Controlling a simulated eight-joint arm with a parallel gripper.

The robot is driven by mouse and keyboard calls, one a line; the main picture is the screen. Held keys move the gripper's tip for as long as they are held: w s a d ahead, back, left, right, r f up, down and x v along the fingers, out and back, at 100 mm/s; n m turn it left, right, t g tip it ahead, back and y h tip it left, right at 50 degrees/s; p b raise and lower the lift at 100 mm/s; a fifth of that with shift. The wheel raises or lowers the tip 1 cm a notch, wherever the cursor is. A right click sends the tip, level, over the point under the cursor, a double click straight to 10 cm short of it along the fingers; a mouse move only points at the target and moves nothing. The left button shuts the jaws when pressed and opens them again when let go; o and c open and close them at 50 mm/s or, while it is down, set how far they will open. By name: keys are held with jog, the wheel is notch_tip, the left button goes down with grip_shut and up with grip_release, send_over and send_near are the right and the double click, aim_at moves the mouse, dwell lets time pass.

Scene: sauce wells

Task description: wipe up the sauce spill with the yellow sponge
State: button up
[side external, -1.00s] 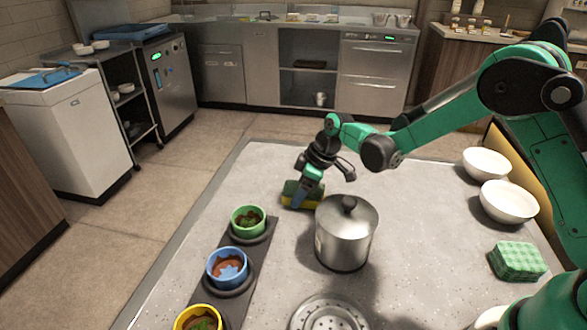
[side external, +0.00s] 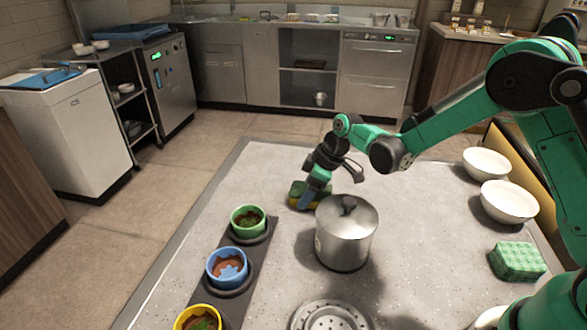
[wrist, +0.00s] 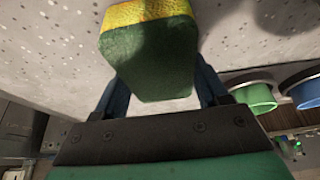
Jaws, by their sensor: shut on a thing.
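The sponge (side external: 297,201), yellow with a dark green side, is low at the tabletop behind the steel pot. My gripper (side external: 308,197) is shut on it, and in the side view I cannot tell whether it touches the table. In the wrist view the sponge (wrist: 150,55) sits between my two blue fingers (wrist: 160,85), its green face toward the camera and its yellow part at the top. I see no clear sauce spill on the table in either view; the pot and my gripper hide part of the surface.
A lidded steel pot (side external: 346,240) stands just in front of my gripper. Green (side external: 247,219), blue (side external: 226,267) and yellow (side external: 198,319) sauce cups sit in a dark strip at left. White bowls (side external: 508,202) and a green checked cloth stack (side external: 517,261) are at right.

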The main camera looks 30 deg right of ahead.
jog(key=shift+s+d, duration=0.85)
jog(key=shift+d, duration=0.05)
jog(key=shift+s+d+r, duration=0.15)
jog(key=shift+r, duration=3.85)
